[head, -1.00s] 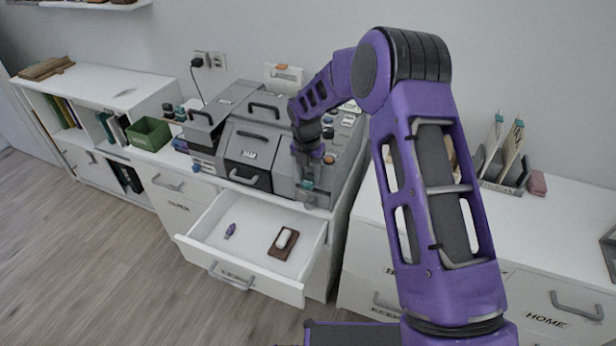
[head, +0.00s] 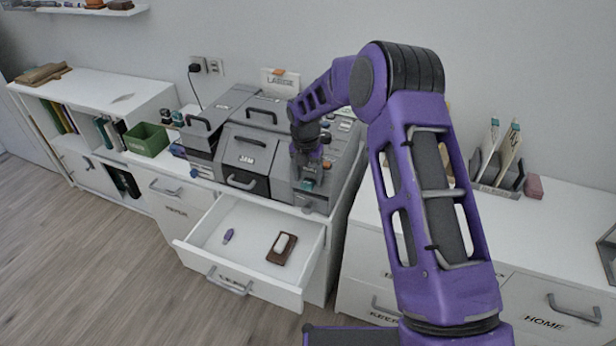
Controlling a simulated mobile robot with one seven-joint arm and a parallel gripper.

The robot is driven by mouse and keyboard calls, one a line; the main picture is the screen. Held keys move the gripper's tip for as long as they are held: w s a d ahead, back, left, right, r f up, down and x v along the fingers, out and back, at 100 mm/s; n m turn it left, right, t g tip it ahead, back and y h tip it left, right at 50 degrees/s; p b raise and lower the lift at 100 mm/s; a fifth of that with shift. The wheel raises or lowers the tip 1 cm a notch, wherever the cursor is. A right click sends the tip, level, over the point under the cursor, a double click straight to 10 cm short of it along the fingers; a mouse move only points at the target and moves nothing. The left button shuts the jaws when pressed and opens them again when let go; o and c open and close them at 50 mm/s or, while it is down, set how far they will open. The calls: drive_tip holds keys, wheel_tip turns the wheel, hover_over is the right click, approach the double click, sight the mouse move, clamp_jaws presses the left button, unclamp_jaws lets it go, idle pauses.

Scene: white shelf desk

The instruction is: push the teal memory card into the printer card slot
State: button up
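The grey printer (head: 245,150) stands on the white desk, with a black panel marked JAM on its front. My gripper (head: 308,186) is at the right part of the printer's front. A small teal patch, the memory card (head: 307,184), shows at the fingertips, and the fingers appear closed around it. The card slot is hidden behind my gripper, so I cannot tell how far the card is in it.
An open white drawer (head: 204,232) below the printer holds a purple stick (head: 228,236) and a brown block with a white top (head: 282,247). A green bin (head: 147,140) stands left. A grey holder (head: 496,178) and pink block (head: 533,187) stand right.

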sight(306, 186)
drive_tip(key=shift+w+d+r, duration=0.1)
drive_tip(key=shift+d+r, duration=0.05)
drive_tip(key=shift+d, duration=0.2)
drive_tip(key=shift+r, duration=0.3)
wheel_tip(306, 186, up, 16)
drive_tip(key=s+a, duration=0.1)
drive_tip(key=s, duration=0.1)
drive_tip(key=shift+r, duration=0.25)
drive_tip(key=shift+a, duration=0.1)
